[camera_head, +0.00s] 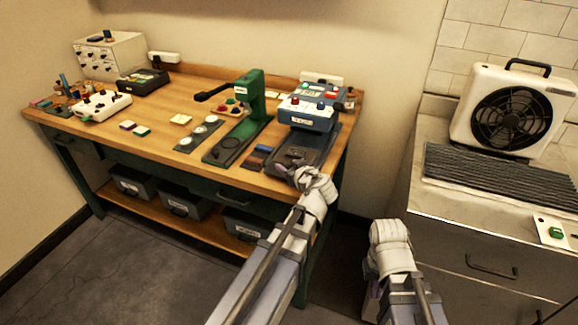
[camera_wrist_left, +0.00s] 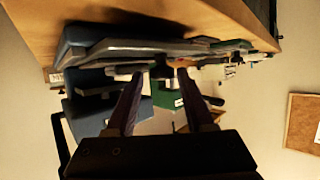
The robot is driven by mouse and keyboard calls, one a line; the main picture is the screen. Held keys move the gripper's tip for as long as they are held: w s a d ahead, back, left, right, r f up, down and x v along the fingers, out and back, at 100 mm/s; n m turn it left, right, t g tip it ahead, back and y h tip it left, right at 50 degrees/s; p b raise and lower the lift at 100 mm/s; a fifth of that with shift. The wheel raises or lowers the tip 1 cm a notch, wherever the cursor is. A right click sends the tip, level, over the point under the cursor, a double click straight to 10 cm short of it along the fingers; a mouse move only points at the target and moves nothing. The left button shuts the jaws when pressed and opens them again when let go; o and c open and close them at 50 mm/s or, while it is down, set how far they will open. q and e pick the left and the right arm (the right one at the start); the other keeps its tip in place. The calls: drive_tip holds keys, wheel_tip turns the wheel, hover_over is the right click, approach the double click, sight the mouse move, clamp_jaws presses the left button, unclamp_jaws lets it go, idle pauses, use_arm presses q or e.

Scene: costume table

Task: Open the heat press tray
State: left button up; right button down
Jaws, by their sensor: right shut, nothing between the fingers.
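The heat press (camera_head: 306,113) is a blue machine with coloured buttons near the right end of the wooden table. Its low dark tray (camera_head: 303,150) sticks out in front of it. My left gripper (camera_head: 288,172) is at the tray's front edge, partly covered by my wrist. In the left wrist view the picture is upside down; the two fingers (camera_wrist_left: 160,78) stand apart, with a small dark part of the press between their tips. I cannot tell whether they touch it. My right gripper (camera_head: 372,296) hangs low beside the drawer cabinet, mostly hidden by my arm, and is shut and empty.
A green press (camera_head: 252,95) with a black lever stands left of the heat press. Cases and small items cover the table's left part. Grey bins (camera_head: 181,204) sit on the lower shelf. A fan (camera_head: 513,110) stands on the right counter. Floor is clear at front left.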

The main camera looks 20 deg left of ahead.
use_arm(q)
drive_tip(key=shift+o, duration=0.7)
drive_tip(key=p+v, duration=0.2)
drive_tip(key=v, duration=0.4)
drive_tip(key=shift+s+d+r+p, duration=0.2)
drive_tip(key=shift+s+r+p, duration=0.05)
drive_tip(key=shift+p, duration=0.1)
drive_tip(key=shift+s+d+r, duration=0.1)
drive_tip(key=shift+s+d, duration=0.25)
